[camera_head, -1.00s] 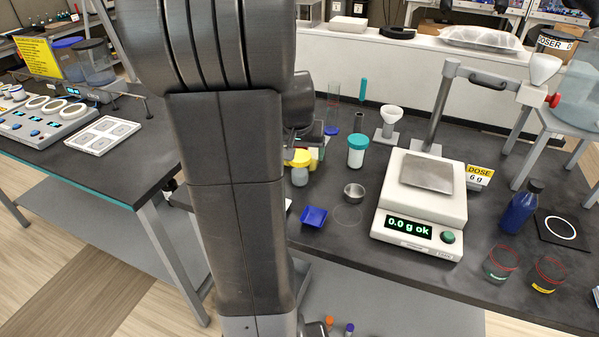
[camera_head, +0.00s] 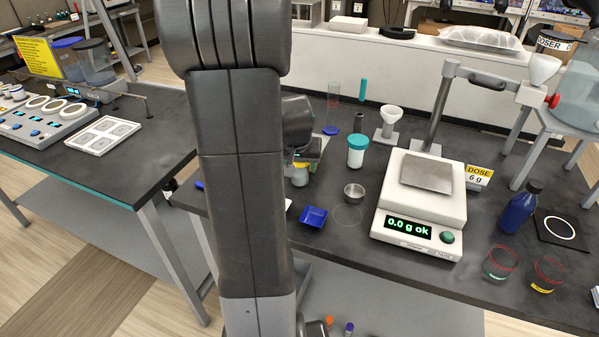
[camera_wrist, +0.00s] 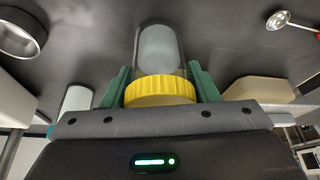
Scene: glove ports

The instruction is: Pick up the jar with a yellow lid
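The jar with a yellow lid (camera_wrist: 160,92) is centred in the wrist view. Its clear body with pale grey contents (camera_wrist: 160,50) extends toward the top of the picture. My gripper (camera_wrist: 158,82) has one green finger on each side of the lid, very close to it. I cannot tell whether the fingers press on it. In the head view the jar's lower body (camera_head: 300,177) shows at the table's left part, beside my arm. My gripper (camera_head: 304,157) is over its top and hides most of the lid there.
Farther right is a scale (camera_head: 420,205) reading 0.0 g. A glass cylinder on a blue base (camera_head: 332,110) stands behind.

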